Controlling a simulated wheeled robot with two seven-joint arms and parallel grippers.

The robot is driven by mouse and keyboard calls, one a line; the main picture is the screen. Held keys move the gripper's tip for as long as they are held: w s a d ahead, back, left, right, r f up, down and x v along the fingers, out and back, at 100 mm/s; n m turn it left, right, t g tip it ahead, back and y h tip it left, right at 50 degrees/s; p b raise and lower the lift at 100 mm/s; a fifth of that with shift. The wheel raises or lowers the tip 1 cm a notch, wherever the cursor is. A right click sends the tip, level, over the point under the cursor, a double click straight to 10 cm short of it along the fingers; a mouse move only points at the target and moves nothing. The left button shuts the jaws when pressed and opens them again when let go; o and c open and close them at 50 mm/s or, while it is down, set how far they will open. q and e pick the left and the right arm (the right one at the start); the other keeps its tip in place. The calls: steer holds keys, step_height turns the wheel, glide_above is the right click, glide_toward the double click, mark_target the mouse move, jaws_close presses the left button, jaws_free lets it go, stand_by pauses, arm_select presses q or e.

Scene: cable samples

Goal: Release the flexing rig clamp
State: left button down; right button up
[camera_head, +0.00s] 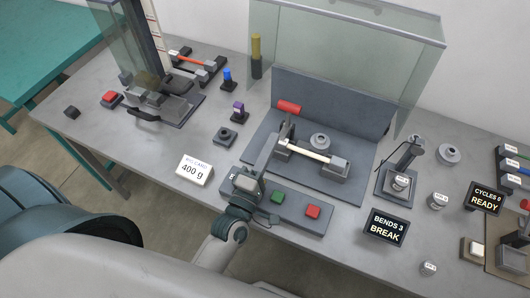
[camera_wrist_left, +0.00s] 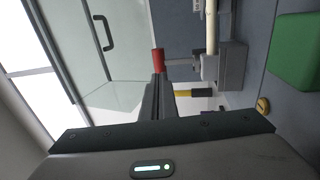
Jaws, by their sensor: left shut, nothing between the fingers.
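The flexing rig (camera_head: 260,150) is a blue-grey base with an upright back panel. Its clamp has a red handle (camera_head: 288,106) on a lever, above the left end block. A cream cable sample (camera_head: 306,150) spans the two grey blocks. My left gripper (camera_head: 272,140) is shut and empty, its fingers pointing up toward the clamp from the front left. In the left wrist view, the closed fingers (camera_wrist_left: 158,88) lie just below the red handle (camera_wrist_left: 158,61) in the picture; I cannot tell whether they touch it. The cable sample (camera_wrist_left: 211,28) also shows there. My right gripper is not in view.
A clear shield (camera_head: 345,45) stands raised behind the rig. A button panel with green (camera_head: 277,196) and red (camera_head: 312,211) buttons lies in front. A "BENDS 3 BREAK" display (camera_head: 387,229) and a small stand (camera_head: 397,181) are to the right. A 400 g card (camera_head: 194,170) lies left.

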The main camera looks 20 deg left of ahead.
mark_target(287, 111)
arm_select(q)
steer(key=w, duration=0.1)
steer(key=w+r+p, duration=0.1)
steer(key=w, duration=0.1)
steer(key=w+p, duration=0.1)
steer(key=w, duration=0.1)
steer(key=shift+w+d+r, duration=0.1)
steer(key=shift+w+r, duration=0.15)
steer(key=shift+w+p, duration=0.3)
steer(key=shift+w, duration=0.55)
steer(key=shift+w+r, duration=0.1)
steer(key=shift+w, duration=0.05)
